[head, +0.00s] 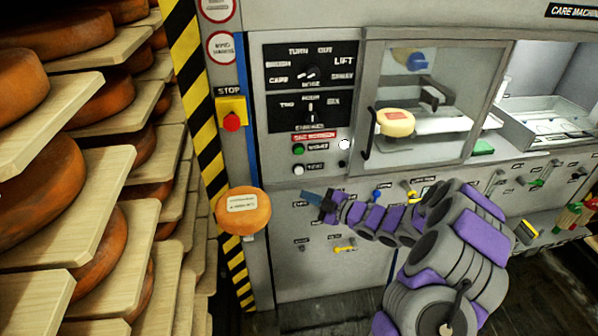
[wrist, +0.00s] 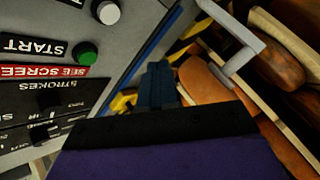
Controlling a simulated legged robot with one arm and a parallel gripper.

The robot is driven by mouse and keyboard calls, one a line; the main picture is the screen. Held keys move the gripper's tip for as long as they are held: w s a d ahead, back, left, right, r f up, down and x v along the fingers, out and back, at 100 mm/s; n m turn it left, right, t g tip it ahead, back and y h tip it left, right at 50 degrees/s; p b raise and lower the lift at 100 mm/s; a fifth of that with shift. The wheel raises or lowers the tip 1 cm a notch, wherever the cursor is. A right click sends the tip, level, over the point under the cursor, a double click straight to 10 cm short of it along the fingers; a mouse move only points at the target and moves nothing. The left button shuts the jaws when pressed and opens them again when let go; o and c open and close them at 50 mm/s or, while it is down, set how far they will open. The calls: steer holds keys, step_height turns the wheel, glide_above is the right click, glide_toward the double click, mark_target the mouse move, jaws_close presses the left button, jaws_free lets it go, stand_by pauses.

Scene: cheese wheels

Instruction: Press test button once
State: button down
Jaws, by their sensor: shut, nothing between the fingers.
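The control panel (head: 318,160) on the grey machine has a white round button (head: 298,169) with a small dark label beside it, probably the test button. It sits just below the green START button (head: 298,149). My gripper (head: 310,198) is shut and empty, a little below and right of the white button in the head view. In the wrist view its fingers (wrist: 157,82) point away to the right of the buttons, apart from them.
A red STOP button (head: 232,121) on a yellow box is at the left. An orange cheese wheel (head: 243,211) stands left of my gripper. Shelves of cheese wheels (head: 60,200) fill the left side. A glass door (head: 415,100) with a handle is at the right.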

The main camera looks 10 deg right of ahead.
mark_target(299, 170)
steer(key=w+p, duration=0.2)
steer(key=w, duration=0.6)
steer(key=shift+p, duration=0.4)
steer(key=shift+w, duration=0.15)
stand_by(1.6)
steer(key=shift+w, duration=0.25)
steer(key=shift+w+p, duration=0.4)
steer(key=shift+p, duration=0.05)
stand_by(0.6)
steer(key=shift+s, duration=0.15)
steer(key=shift+s+r, duration=0.1)
steer(key=shift+s, duration=0.6)
steer(key=shift+s, duration=0.1)
